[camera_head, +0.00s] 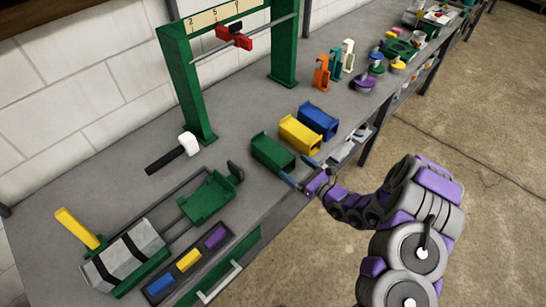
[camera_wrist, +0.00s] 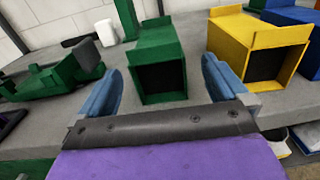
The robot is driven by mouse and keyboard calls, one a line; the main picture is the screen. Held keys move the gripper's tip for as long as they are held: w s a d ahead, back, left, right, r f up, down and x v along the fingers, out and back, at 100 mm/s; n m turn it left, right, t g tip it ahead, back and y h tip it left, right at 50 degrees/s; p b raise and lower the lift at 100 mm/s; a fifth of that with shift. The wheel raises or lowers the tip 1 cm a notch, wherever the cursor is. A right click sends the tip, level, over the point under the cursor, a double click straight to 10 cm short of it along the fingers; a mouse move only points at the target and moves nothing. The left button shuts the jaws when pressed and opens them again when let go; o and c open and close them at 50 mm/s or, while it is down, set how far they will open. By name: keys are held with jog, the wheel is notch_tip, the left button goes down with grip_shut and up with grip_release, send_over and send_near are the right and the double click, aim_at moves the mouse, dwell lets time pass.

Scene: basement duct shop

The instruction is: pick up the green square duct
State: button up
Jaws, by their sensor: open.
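The green square duct (camera_head: 272,152) lies on the grey bench near its front edge, leftmost in a row of three ducts. In the wrist view the green duct (camera_wrist: 160,60) shows its dark open end facing me, between and beyond my fingertips. My gripper (camera_head: 299,172) is at the bench edge, just in front of the duct's open end. In the wrist view my gripper (camera_wrist: 163,80) has its two blue fingers spread wide, one to each side of the duct. Nothing is held. The far end of the duct is hidden in the wrist view.
A yellow duct (camera_head: 300,134) and a blue duct (camera_head: 318,120) lie close to the right of the green one. A white-headed mallet (camera_head: 174,153) and a green vise-like fixture (camera_head: 208,197) are to the left. A green frame (camera_head: 185,80) stands behind. Bare bench lies between.

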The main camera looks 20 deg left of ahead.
aim_at(278, 154)
jog(key=x, duration=0.3)
jog(key=shift+w+a, duration=0.1)
jog(key=shift+a, duration=0.25)
jog(key=shift+s+b+x, duration=0.2)
jog(key=shift+b+x, duration=0.5)
jog(key=shift+x, duration=2)
jog(key=shift+d+f, duration=0.1)
jog(key=shift+d, duration=0.15)
jog(key=c, duration=0.4)
jog(key=shift+a+f, duration=0.1)
jog(key=shift+a, duration=0.05)
jog(key=c, duration=0.7)
